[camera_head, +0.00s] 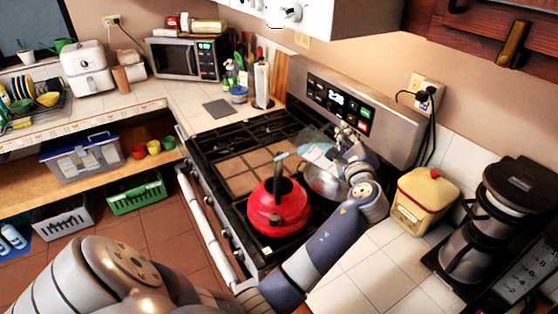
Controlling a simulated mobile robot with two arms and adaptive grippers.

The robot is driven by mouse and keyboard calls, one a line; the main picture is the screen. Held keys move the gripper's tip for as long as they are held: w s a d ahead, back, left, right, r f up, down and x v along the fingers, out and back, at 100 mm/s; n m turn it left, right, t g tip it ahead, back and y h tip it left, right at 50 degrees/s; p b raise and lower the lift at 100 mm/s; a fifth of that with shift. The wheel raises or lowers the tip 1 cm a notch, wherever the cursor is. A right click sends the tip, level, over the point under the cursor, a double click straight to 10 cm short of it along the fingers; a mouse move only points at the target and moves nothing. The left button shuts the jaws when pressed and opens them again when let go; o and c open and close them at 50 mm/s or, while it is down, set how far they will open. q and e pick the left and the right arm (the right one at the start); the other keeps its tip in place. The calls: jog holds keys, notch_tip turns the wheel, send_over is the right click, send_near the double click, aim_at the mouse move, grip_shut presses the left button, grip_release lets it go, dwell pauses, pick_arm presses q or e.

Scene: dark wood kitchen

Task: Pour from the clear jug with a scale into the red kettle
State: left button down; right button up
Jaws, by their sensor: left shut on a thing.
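The red kettle (278,212) stands upright on the front part of the stove, with a dark upright piece on top. My left gripper (343,143) is above the back right of the stove, behind and to the right of the kettle. It is shut on the clear jug (314,151), which is see-through and looks tilted toward the left. The jug is apart from the kettle in the picture. Its scale and contents are too small to make out. My wrist hides part of the gripper's fingers. My right gripper is not in view.
A steel pot (325,182) sits on the stove (209,148) beside the kettle, below my gripper. A yellow container (424,203) and a black coffee maker (490,215) stand on the right counter. White tiles (352,262) in front of them are clear.

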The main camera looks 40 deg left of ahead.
pick_arm(q)
jog(key=shift+s+a+r+n+b, duration=0.2)
jog(key=shift+r+n, duration=0.2)
jog(key=shift+r, duration=0.15)
jog(key=shift+s+a+r+n+b, duration=0.1)
jog(key=shift+s+a+r+n, duration=0.1)
jog(key=shift+r+n, duration=0.25)
dwell(1.5)
jog(key=shift+w, duration=0.1)
